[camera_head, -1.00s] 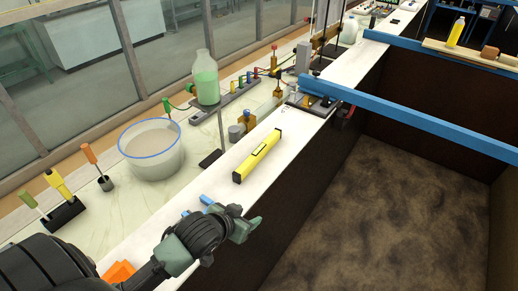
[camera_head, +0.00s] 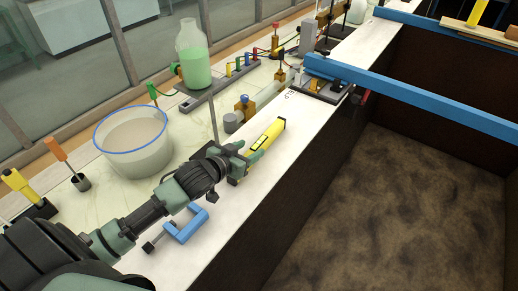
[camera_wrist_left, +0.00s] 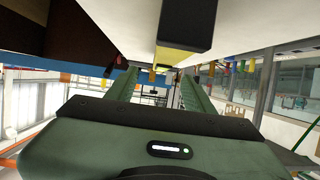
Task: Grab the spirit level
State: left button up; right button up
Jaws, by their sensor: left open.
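The yellow spirit level (camera_head: 268,135) lies on the white ledge along the dark tank, its length running away from me. In the left wrist view its yellow side and dark end (camera_wrist_left: 186,24) show near the top, ahead of the fingers. My left gripper (camera_head: 246,160) is open at the level's near end, which it partly hides. The wrist view shows the two green fingers (camera_wrist_left: 162,88) apart with nothing gripped between them. I cannot tell whether a finger touches the level. My right gripper is not in view.
A blue clamp (camera_head: 186,223) lies on the ledge below my left wrist. A white bucket (camera_head: 138,160) and a green bottle (camera_head: 194,68) stand to the left. A blue beam (camera_head: 420,100) crosses the open tank (camera_head: 400,215) on the right.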

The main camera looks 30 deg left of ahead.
aim_at(257, 146)
pick_arm(q)
jog(key=shift+x, duration=1)
jog(key=shift+w+f+p, duration=0.3)
jog(key=shift+w+p, duration=0.25)
jog(key=shift+p, duration=0.1)
jog(key=x, duration=0.3)
jog(key=shift+a+f+p, duration=0.15)
jog(key=shift+f+p, duration=0.2)
jog(key=shift+p, duration=0.05)
jog(key=shift+w+f, duration=0.15)
jog(key=shift+w, duration=0.1)
jog(key=shift+s, duration=0.1)
jog(key=shift+c, duration=1)
grip_shut()
